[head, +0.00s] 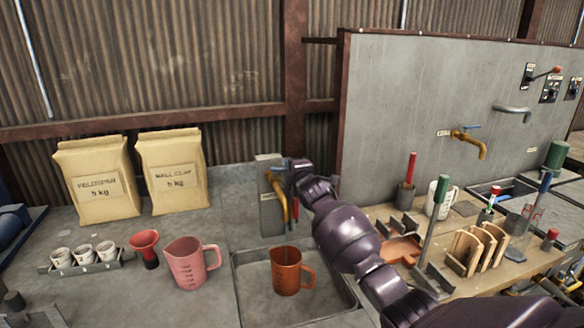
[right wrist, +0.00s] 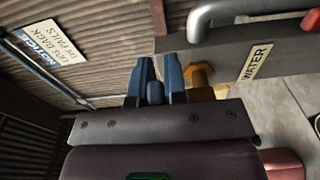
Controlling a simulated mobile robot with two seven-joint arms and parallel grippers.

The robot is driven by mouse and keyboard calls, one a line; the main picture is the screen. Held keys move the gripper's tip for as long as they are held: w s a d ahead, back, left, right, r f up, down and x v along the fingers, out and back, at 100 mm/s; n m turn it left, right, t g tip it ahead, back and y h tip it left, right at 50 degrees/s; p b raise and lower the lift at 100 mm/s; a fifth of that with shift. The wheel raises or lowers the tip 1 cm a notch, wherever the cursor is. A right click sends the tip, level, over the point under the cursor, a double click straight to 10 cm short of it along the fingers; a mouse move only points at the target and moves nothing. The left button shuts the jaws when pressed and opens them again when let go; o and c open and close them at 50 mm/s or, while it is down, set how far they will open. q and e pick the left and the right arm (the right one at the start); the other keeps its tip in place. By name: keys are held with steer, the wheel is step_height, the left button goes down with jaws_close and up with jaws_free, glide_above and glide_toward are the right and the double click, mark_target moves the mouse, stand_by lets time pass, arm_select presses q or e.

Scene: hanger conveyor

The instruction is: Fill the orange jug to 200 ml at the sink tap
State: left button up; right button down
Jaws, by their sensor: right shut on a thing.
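The orange jug (head: 286,272) stands upright in the sink basin (head: 246,292), its handle to the right. The brass sink tap (head: 283,206) is on a grey post (head: 266,180) behind the sink, its spout above the jug. My right gripper (head: 298,166) is at the top of this tap. In the right wrist view, my right gripper (right wrist: 158,78) is shut on the tap's blue lever (right wrist: 155,93), beside the brass tap body (right wrist: 200,78). I see no clear water stream, and the level inside the jug cannot be read. My left gripper is out of view.
A pink jug (head: 187,264) and a red funnel (head: 146,247) stand left of the sink. Two paper sacks (head: 97,180) stand behind. Another tap (head: 470,142) is on the grey panel.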

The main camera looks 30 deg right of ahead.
steer(key=c, duration=1.2)
jaws_free()
steer(key=shift+o, duration=0.2)
steer(key=shift+s, duration=0.15)
steer(key=s+a, duration=0.1)
steer(key=s, duration=0.9)
steer(key=shift+s+a, duration=0.2)
